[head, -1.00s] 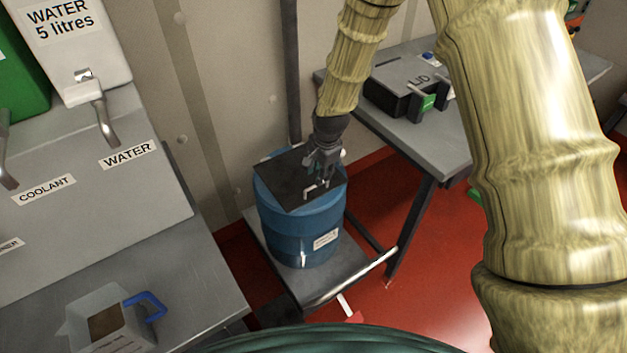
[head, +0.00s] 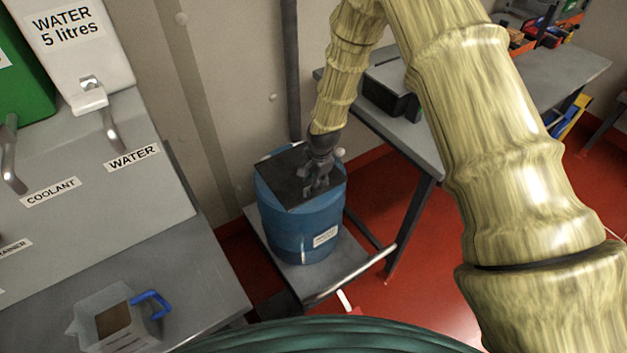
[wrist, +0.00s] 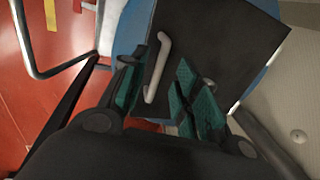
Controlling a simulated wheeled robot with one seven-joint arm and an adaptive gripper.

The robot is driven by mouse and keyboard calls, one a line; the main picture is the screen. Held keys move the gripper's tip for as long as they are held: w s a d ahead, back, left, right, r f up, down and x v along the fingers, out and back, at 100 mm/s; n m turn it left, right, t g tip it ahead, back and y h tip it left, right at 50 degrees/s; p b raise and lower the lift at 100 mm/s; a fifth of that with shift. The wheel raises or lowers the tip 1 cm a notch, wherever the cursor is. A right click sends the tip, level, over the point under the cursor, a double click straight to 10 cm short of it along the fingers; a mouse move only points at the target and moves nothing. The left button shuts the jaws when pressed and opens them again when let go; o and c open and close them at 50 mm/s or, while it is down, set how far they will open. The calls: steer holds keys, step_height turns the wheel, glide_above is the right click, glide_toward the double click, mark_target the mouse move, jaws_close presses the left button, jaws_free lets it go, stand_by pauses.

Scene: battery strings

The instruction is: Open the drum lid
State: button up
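The blue drum (head: 300,232) stands upright on a grey low platform. Its top is covered by a flat dark square lid (head: 283,177), which lies closed; the lid also fills the upper middle of the wrist view (wrist: 222,35). A pale bar handle (wrist: 158,68) rises from the lid. My gripper (head: 317,192) is over the lid's front right part. In the wrist view its green-padded fingers (wrist: 163,80) are apart, one on each side of the handle, with gaps showing. I cannot tell how deep the fingers reach. In the head view my gripper mostly hides the handle.
The low platform (head: 330,275) has a metal rail (head: 350,275) along its front right edge. A grey table (head: 425,140) with a dark box (head: 388,95) stands behind to the right. A counter with a jug (head: 110,318) is on the left. The wall is close behind the drum.

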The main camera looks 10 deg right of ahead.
steer(key=shift+w+a+f, duration=0.1)
steer(key=shift+w+f, duration=0.05)
steer(key=shift+f, duration=0.8)
jaws_close()
